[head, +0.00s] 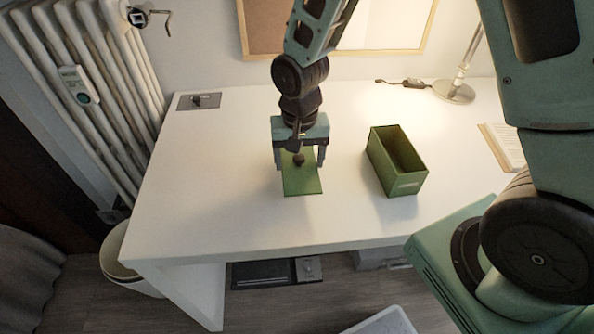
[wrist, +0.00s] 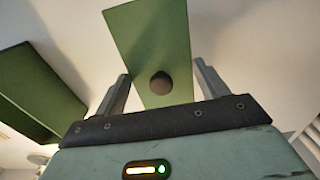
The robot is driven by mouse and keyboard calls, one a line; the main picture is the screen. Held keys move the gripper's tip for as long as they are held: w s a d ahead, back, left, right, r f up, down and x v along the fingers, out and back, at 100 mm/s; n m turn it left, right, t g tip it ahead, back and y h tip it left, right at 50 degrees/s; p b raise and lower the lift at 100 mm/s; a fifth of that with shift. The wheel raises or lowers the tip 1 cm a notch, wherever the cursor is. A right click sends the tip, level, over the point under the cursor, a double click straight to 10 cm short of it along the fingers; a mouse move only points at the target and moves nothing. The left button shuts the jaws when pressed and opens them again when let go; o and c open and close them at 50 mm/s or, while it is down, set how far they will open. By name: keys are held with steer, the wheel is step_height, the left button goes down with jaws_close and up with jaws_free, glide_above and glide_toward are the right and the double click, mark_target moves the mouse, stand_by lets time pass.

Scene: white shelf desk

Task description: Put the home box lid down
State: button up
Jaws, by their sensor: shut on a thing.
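The green home box lid (head: 302,182) is a flat rectangular panel with a dark round knob (wrist: 160,83) on top. My gripper (head: 299,167) is over the left-middle part of the desk, pointing down. Its two fingers are spread to the lid's width and shut on the lid's long edges, with the knob between them. The lid looks level and low over the white desktop; I cannot tell whether it touches it. The open green box (head: 408,184) stands upright to the right of the lid, apart from it, and its side shows at left in the wrist view (wrist: 38,95).
The white desk (head: 225,190) is clear left of the lid and in front. A lamp base (head: 454,92) and an open book (head: 503,146) are at the right. A framed board (head: 385,28) is behind. A radiator (head: 85,85) stands at the left.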

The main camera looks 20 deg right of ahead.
mark_target(300, 163)
steer(key=shift+f, duration=1.9)
steer(key=shift+f, duration=0.15)
steer(key=o, duration=1)
